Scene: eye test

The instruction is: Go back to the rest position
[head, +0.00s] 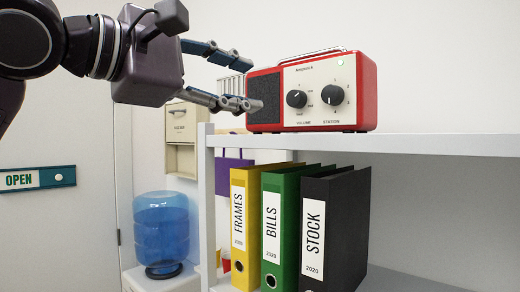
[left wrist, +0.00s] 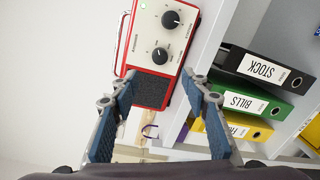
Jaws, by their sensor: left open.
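My left gripper (head: 250,86) comes in from the upper left of the head view with its two fingers spread. It is open and holds nothing. A red radio (head: 312,92) with a white face and two dark knobs stands upright on the white shelf (head: 440,144). The lower fingertip overlaps the radio's dark speaker end in the head view. In the left wrist view the radio (left wrist: 160,50) lies ahead, its speaker end near and between the fingertips (left wrist: 160,76). I cannot tell whether a finger touches it. My right gripper is not in view.
Below the shelf board stand a yellow binder (head: 240,225), a green binder (head: 278,235) and a black binder (head: 340,225). A blue water bottle (head: 162,235) stands at the lower left. An OPEN sign (head: 38,179) is at the left. The shelf right of the radio is clear.

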